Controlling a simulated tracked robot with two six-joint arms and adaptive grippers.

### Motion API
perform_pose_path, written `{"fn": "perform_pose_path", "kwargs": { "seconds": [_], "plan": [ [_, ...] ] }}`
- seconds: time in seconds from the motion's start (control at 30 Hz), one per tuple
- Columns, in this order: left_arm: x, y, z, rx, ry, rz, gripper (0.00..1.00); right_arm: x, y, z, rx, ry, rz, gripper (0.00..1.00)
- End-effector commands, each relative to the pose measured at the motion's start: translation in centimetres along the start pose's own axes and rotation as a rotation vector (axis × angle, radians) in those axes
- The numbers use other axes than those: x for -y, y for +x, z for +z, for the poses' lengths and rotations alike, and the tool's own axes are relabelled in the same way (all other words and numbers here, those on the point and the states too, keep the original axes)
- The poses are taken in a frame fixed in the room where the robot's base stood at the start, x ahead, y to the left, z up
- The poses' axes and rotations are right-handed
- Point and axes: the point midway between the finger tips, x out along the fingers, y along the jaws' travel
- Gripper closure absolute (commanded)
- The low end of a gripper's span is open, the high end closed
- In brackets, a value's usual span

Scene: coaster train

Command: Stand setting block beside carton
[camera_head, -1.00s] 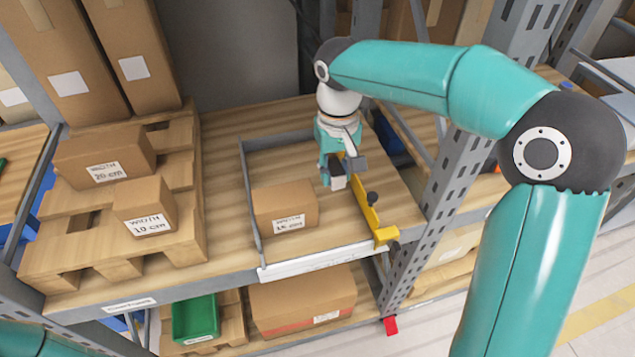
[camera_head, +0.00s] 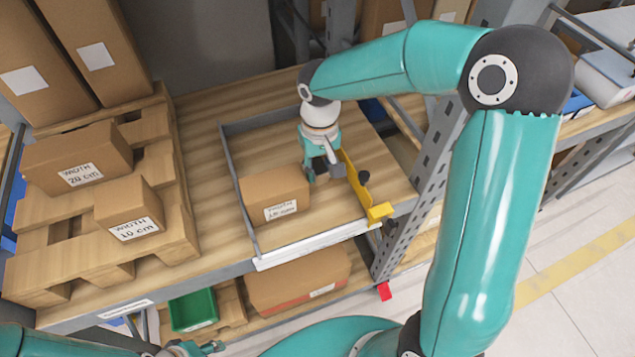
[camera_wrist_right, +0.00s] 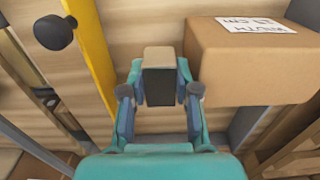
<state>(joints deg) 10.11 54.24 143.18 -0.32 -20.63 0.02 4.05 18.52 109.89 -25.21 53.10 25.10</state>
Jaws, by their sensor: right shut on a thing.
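The carton (camera_head: 262,190), brown with a white width label, stands in the grey-railed bay on the shelf; it also shows in the right wrist view (camera_wrist_right: 240,70). My right gripper (camera_head: 320,174) is low over the boards, just right of the carton. In the right wrist view its fingers (camera_wrist_right: 160,92) are shut on a small block with a tan top and dark grey face, the setting block (camera_wrist_right: 159,82). Whether the block touches the carton or the boards is unclear. My left gripper (camera_head: 200,348) shows only partly at the bottom edge; its finger gap is unclear.
A yellow bar (camera_head: 355,185) with a dark knob (camera_head: 364,177) stands right of my right gripper. A grey rail (camera_head: 235,185) bounds the bay on the left. A pallet (camera_head: 180,215) at left bears a 20 cm box (camera_head: 75,158) and a 10 cm box (camera_head: 130,208).

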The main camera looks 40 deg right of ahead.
Motion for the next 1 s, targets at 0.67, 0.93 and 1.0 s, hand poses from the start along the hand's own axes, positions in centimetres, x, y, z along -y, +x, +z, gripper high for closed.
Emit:
{"fn": "perform_pose_path", "kwargs": {
  "seconds": [0.67, 0.93, 1.0],
  "plan": [
    [-0.1, -0.4, 0.0, 0.000, 0.000, 0.000, 0.60, -0.1, 6.0, -0.1, -0.002, 0.002, -0.001, 1.00],
    [0.0, -0.1, 0.0, 0.000, 0.000, 0.000, 0.60, -0.1, 6.3, -0.1, -0.003, 0.002, -0.001, 1.00],
    [-0.1, -0.2, 0.0, 0.000, 0.000, 0.000, 0.60, -0.1, 6.2, 0.0, -0.001, 0.001, -0.001, 0.59]
  ]
}}
